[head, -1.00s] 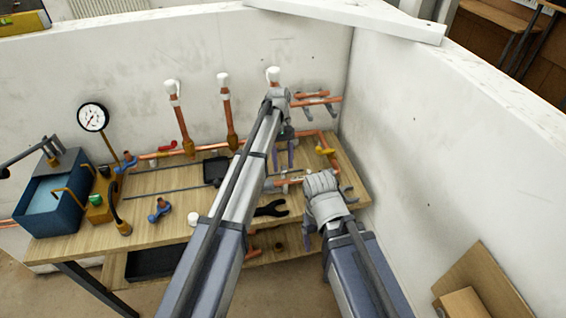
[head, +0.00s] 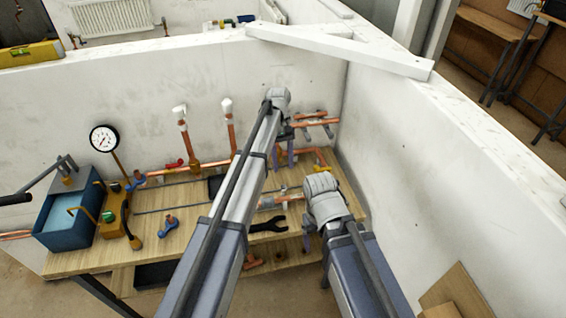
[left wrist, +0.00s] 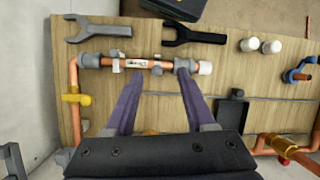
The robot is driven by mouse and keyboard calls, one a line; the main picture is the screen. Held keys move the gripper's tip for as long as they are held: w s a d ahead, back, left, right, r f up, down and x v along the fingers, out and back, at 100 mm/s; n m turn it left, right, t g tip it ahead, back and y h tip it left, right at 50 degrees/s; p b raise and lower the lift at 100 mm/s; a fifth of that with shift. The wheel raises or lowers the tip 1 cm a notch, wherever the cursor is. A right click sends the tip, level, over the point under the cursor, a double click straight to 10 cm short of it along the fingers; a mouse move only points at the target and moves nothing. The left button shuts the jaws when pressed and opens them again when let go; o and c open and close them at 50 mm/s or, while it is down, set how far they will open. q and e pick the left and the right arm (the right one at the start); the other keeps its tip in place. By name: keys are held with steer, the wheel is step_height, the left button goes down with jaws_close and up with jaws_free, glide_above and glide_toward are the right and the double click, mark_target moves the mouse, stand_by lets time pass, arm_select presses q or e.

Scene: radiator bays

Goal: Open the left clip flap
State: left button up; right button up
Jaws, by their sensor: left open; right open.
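A copper pipe with a small label (left wrist: 137,63) lies along the bench in the left wrist view. Two light grey clips sit on it, one left of the label (left wrist: 117,61) and one right of it (left wrist: 156,64). I cannot tell how their flaps stand. In the head view this pipe (head: 287,199) shows partly between my arms. My left gripper (head: 284,160) is open and empty above the bench. Its purple fingers (left wrist: 160,75) point at the pipe's right half in the left wrist view; contact is not clear. My right gripper (head: 307,242) is open, mostly hidden by its wrist at the bench's right end.
Copper pipework with a yellow-handled valve (left wrist: 76,99) runs close by. Grey brackets with copper pipe (head: 318,124) are on the back wall. A white wall (head: 430,190) bounds the right side. A gauge (head: 104,139) and blue tank (head: 70,213) stand left.

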mark_target(283, 188)
stand_by(0.3)
arm_select(q)
steer(key=shift+s+a+f+m+t, duration=0.15)
steer(key=shift+s+f+m+t, duration=0.4)
steer(key=shift+s+m+t, duration=0.25)
steer(key=shift+a+f+m+t+b, duration=0.1)
steer(key=shift+f+m+t+b, duration=0.05)
steer(key=shift+m+t, duration=0.35)
steer(key=shift+f+m+t+b, duration=0.15)
steer(key=shift+m+t, duration=0.15)
steer(key=shift+t, duration=0.3)
steer(key=shift+w+m+t, duration=0.3)
steer(key=shift+w, duration=0.05)
steer(key=f+b, duration=0.7)
steer(key=f, duration=0.1)
steer(key=shift+w+d+b, duration=0.1)
steer(key=shift+d+b, duration=0.2)
steer(key=shift+b, duration=0.1)
steer(key=shift+r, duration=0.1)
steer(key=shift+c, duration=0.2)
jaws_close()
